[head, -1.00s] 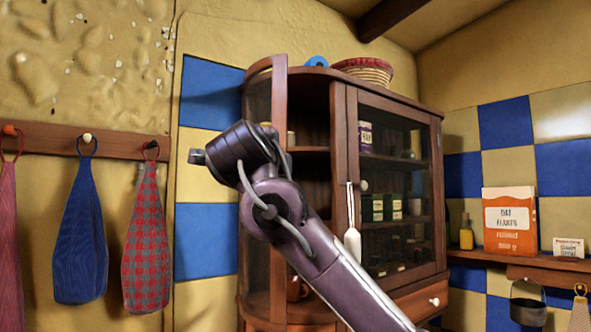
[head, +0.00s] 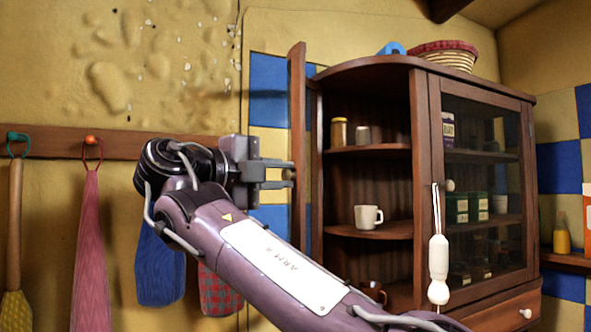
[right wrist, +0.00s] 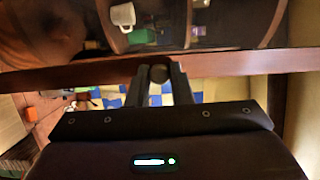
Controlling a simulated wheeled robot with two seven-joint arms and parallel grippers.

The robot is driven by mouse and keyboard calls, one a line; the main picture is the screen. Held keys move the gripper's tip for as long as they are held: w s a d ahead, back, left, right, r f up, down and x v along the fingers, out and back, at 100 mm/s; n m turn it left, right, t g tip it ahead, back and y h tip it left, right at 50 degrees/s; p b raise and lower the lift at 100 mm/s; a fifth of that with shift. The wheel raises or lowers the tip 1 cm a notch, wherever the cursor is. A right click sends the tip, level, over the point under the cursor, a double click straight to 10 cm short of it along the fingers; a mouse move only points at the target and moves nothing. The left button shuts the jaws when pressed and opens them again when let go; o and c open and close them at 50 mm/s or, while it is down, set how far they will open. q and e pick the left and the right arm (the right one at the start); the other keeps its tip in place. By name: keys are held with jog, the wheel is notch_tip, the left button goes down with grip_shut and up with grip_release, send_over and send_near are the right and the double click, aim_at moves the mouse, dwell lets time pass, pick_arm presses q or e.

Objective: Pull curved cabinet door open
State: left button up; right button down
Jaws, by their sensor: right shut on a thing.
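The curved cabinet door (head: 298,130) stands open, swung to the left of the wooden cabinet (head: 368,67); I see it nearly edge-on. My right gripper (head: 284,174) is shut on the door's small round knob, mostly hidden by the fingers in the head view. In the right wrist view the dark knob (right wrist: 158,74) sits between the two fingers (right wrist: 159,82), against the door's long wooden edge (right wrist: 230,68). The curved shelves behind the door are exposed, with a white mug (head: 368,217) and a jar (head: 338,132). My left gripper is not in view.
The cabinet's glass front door (head: 480,190) is closed, with a white utensil (head: 438,268) hanging from its knob (head: 449,185). A basket (head: 443,56) stands on top. Cloths (head: 90,255) hang from the wall rail (head: 60,143) on the left, behind my arm.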

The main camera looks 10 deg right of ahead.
jog(key=shift+w+a, duration=0.1)
jog(key=shift+a, duration=0.1)
dwell(0.3)
jog(key=c, duration=1.3)
grip_release()
jog(key=shift+w+a, duration=0.1)
